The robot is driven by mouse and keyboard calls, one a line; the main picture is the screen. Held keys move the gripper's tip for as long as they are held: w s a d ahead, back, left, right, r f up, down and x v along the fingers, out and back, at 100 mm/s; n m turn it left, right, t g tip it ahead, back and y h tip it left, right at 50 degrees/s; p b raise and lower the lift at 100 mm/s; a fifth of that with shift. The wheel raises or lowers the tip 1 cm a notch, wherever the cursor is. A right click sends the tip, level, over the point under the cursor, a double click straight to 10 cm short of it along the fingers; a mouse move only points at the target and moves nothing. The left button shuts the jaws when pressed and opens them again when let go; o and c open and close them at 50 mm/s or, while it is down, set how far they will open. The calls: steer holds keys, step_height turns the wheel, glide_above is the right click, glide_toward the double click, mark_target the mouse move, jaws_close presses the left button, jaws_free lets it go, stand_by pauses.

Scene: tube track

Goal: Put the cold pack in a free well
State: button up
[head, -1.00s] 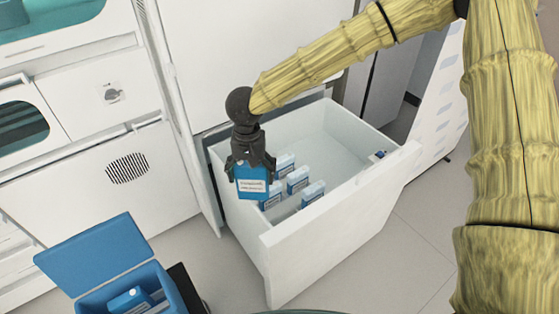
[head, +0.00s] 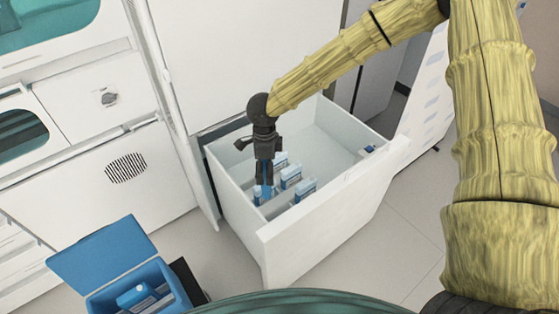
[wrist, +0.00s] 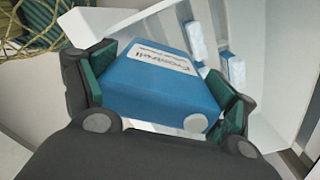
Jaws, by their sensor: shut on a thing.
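My gripper (head: 265,178) is shut on a blue cold pack with a white label. In the wrist view the cold pack (wrist: 165,82) sits between both fingers. In the head view it is turned edge-on, mostly hidden by the gripper, over the left part of the open white drawer (head: 325,235). Several blue-and-white packs stand in the drawer, including one at the back (head: 281,160), one in the middle (head: 291,177) and one to the right (head: 305,190). The wells and the held pack's lower edge are hidden, so I cannot tell whether it touches anything.
A blue cool box (head: 105,250) with its lid up stands on the floor at the lower left, with blue packs inside. A white cabinet door (head: 185,135) stands open beside the drawer's left wall. The drawer's right part is mostly clear, with a small blue-and-white item (head: 368,150) at its right end.

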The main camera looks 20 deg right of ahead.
steer(key=d+f+m+b, duration=0.1)
steer(key=d+f+m, duration=0.3)
steer(key=m, duration=0.6)
steer(key=shift+w+d+f, duration=0.2)
steer(key=shift+w+f, duration=0.1)
steer(key=shift+f, duration=0.75)
steer(key=shift+f+b, duration=0.15)
steer(key=shift+b, duration=0.15)
step_height(320, 180, down, 9)
steer(key=b, duration=0.3)
steer(key=shift+r, duration=0.2)
stand_by(1.3)
stand_by(0.4)
steer(key=shift+f+b, duration=0.65)
steer(key=shift+f, duration=1.1)
steer(key=shift+f, duration=0.1)
steer(key=shift+f+b, duration=0.5)
steer(key=shift+f, duration=0.65)
